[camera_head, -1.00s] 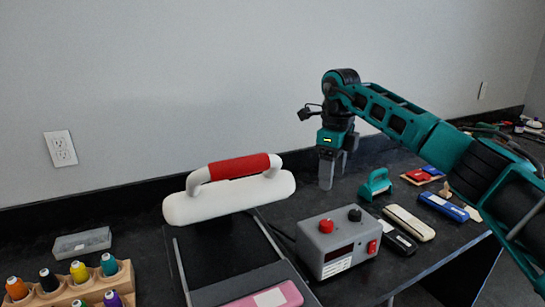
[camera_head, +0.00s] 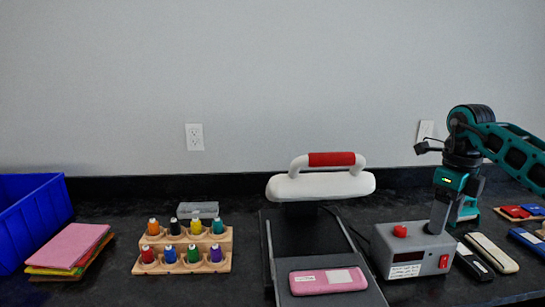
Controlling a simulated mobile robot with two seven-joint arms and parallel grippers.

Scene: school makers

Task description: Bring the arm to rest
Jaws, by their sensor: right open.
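My right arm comes in from the right edge, and its teal and black gripper (camera_head: 452,212) points down over the back right of the bench. The fingers are apart and I see nothing between them. In the picture they overlap the back of the grey control box (camera_head: 408,258) with its red knob; I cannot tell whether they touch it. The teal-handled tool (camera_head: 468,208) is mostly hidden behind the gripper. My left gripper is not in view.
A heat press with a white upper plate (camera_head: 290,187) and red handle stands mid-bench, a pink case (camera_head: 328,281) on its base. Thread spools in a wooden rack (camera_head: 140,262), felt sheets (camera_head: 70,248) and a blue bin (camera_head: 30,215) are left. Cases (camera_head: 492,252) lie right.

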